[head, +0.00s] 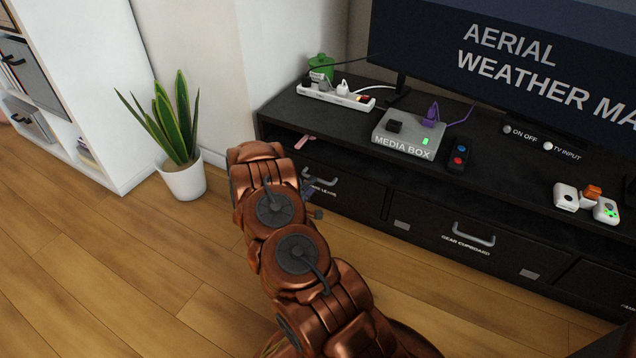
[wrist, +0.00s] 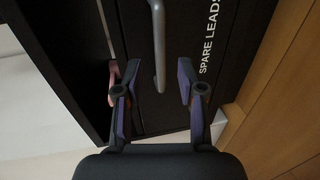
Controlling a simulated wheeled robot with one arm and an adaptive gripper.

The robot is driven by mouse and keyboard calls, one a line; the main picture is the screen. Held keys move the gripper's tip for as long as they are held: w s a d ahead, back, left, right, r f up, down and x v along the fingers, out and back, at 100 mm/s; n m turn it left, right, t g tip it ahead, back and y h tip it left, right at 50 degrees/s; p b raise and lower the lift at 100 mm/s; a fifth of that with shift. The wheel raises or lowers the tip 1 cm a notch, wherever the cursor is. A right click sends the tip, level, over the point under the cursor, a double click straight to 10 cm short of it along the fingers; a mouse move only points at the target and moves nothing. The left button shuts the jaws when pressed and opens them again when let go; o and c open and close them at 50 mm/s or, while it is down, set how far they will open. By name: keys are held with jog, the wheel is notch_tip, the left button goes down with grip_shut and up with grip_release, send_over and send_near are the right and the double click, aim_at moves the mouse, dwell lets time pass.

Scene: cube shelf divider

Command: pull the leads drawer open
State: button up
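The leads drawer (head: 347,190) is the left front of the black TV stand and looks shut. Its grey bar handle (head: 321,178) shows just past my arm, which hides part of the front and its label. In the wrist view the label on the drawer (wrist: 208,40) reads "SPARE LEADS", and the handle (wrist: 159,50) runs down between my fingers. My gripper (wrist: 157,82) is open, with one finger on each side of the handle's lower end. I see a gap on both sides; contact is not visible.
The gear cupboard (head: 463,240) is right of the drawer. A media box (head: 408,135), a power strip (head: 336,97) and a remote (head: 458,156) lie on the stand top. A potted plant (head: 183,182) stands at the left. The wooden floor (head: 130,268) before the stand is clear.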

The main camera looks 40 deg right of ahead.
jog(key=b+x, duration=0.2)
jog(key=x, duration=0.3)
jog(key=shift+w+d+f, duration=0.1)
jog(key=shift+d+f, duration=0.05)
jog(key=shift+d, duration=0.15)
grip_shut()
dwell(0.4)
jog(key=shift+d, duration=0.1)
